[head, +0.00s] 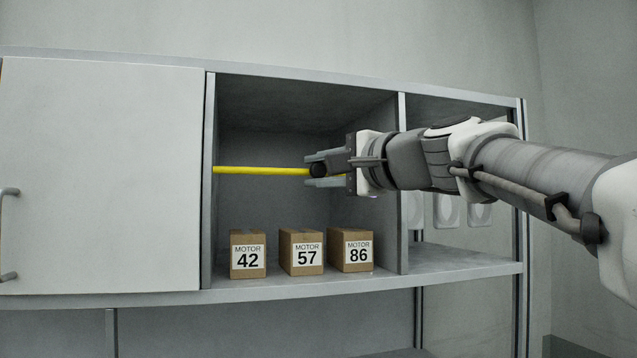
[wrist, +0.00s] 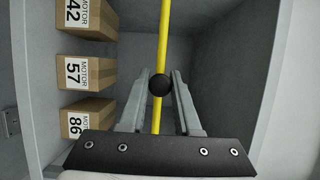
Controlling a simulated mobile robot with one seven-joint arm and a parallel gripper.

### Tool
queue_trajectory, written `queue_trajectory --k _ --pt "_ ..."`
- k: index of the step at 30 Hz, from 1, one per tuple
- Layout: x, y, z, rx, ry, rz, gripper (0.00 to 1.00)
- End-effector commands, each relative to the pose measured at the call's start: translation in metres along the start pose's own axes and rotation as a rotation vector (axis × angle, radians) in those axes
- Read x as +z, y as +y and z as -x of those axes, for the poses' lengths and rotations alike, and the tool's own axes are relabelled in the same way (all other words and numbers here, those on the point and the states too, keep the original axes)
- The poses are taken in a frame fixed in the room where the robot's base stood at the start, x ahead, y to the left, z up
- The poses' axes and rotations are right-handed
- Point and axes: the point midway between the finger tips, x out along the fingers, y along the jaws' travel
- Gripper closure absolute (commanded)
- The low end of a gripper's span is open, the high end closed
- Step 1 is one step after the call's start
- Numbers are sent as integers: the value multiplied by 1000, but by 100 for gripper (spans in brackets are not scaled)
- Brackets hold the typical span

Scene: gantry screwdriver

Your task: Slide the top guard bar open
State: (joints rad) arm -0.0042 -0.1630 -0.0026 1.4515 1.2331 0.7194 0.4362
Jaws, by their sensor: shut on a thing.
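The yellow guard bar (head: 262,170) runs horizontally across the front of the upper open compartment, from its left side post to my gripper. A round black knob (head: 318,170) sits on the bar. My gripper (head: 311,170) reaches in from the right and is shut on the knob, with one finger above and one below. In the wrist view the knob (wrist: 160,85) lies between the two grey fingers, and the yellow bar (wrist: 163,35) passes between them. The bar's right end is hidden by my gripper in the head view.
Boxes marked MOTOR 42 (head: 248,256), MOTOR 57 (head: 301,254) and MOTOR 86 (head: 351,251) stand on the shelf below the bar. A white panel (head: 100,180) with grey handles covers the left. A vertical divider (head: 402,225) stands right of the boxes.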

Motion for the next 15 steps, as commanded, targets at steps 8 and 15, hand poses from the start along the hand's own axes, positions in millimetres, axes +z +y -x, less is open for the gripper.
queue_trajectory --k 8,15 --pt "0 -45 0 -1 0 0 100" --pt "0 -52 0 0 0 1 100"
